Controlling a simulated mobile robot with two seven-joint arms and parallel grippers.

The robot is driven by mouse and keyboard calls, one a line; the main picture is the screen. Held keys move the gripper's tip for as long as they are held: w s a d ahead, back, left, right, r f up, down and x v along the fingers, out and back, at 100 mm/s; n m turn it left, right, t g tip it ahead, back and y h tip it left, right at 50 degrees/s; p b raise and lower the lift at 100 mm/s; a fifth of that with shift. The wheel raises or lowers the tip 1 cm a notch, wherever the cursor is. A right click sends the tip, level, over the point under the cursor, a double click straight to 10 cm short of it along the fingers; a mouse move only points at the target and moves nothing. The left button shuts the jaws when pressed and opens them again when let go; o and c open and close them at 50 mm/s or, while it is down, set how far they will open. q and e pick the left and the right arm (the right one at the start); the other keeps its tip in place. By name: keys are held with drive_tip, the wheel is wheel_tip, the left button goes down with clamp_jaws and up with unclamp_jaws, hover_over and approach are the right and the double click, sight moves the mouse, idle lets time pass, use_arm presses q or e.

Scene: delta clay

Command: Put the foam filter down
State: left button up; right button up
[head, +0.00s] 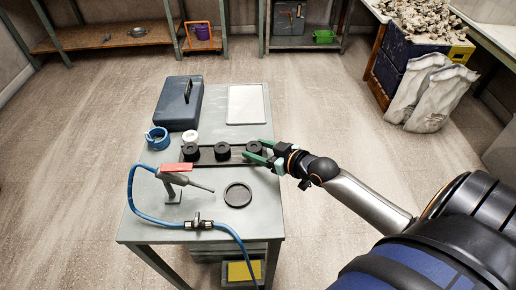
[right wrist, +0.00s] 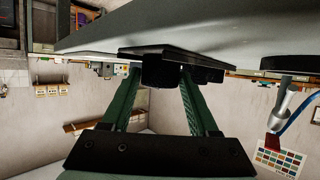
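The foam filter appears to be one of the black round pieces; I cannot tell for sure which. The rightmost black piece (head: 254,147) is at the right end of a long black tray (head: 237,154) on the grey table. My right gripper (head: 262,154) reaches in from the right, its two green fingers at this piece. In the right wrist view, a black piece (right wrist: 159,73) shows between the tips of my gripper (right wrist: 160,78). Whether the fingers press on it is not clear. My left gripper is out of view.
Two more black pieces (head: 222,151) sit along the tray. A black round dish (head: 238,195), blue tape roll (head: 158,138), dark case (head: 180,103), light panel (head: 246,104) and red-topped tool with blue hose (head: 176,174) share the table (head: 265,218). The front right is mostly clear.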

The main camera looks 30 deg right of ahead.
drive_tip(key=o, duration=0.3)
drive_tip(key=shift+r, duration=0.25)
drive_tip(key=shift+s+d, duration=0.1)
drive_tip(key=shift+s, duration=0.2)
drive_tip(key=p+v, duration=0.1)
drive_tip(key=v, duration=1)
drive_tip(key=shift+s+r, duration=0.1)
drive_tip(key=shift+s, duration=0.05)
